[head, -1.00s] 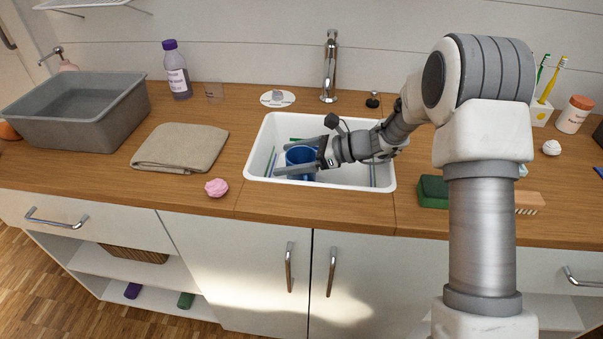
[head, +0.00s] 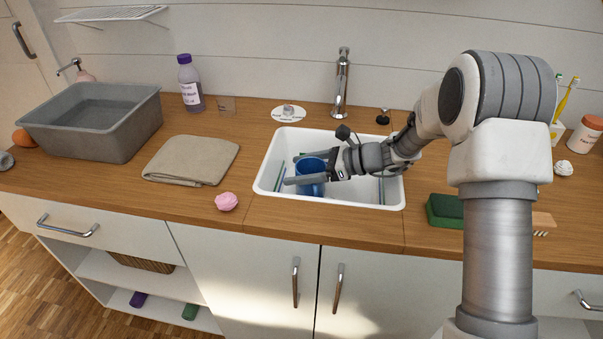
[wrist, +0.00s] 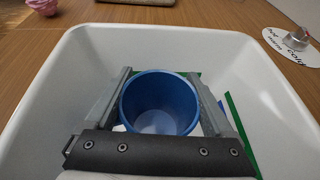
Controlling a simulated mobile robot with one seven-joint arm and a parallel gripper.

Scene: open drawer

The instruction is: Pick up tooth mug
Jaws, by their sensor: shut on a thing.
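The tooth mug is a blue cup (head: 311,177) in the white sink basin (head: 262,182). In the wrist view the mug (wrist: 160,103) stands between the two fingers, its open rim facing the camera and its inside empty. My gripper (head: 306,171) reaches into the basin from the right and is shut on the mug; in the wrist view my gripper (wrist: 160,100) has one finger along each side of it. The mug's lower part is hidden by the near finger in the head view. I cannot tell whether its base touches the basin floor.
Green and blue strips lie in the basin beside the mug. The basin walls surround my gripper closely. The tap (head: 341,85) rises behind. A pink lump (head: 226,201), a folded cloth (head: 192,160) and a grey tub (head: 92,122) stand left; a green sponge block (head: 444,210) lies right.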

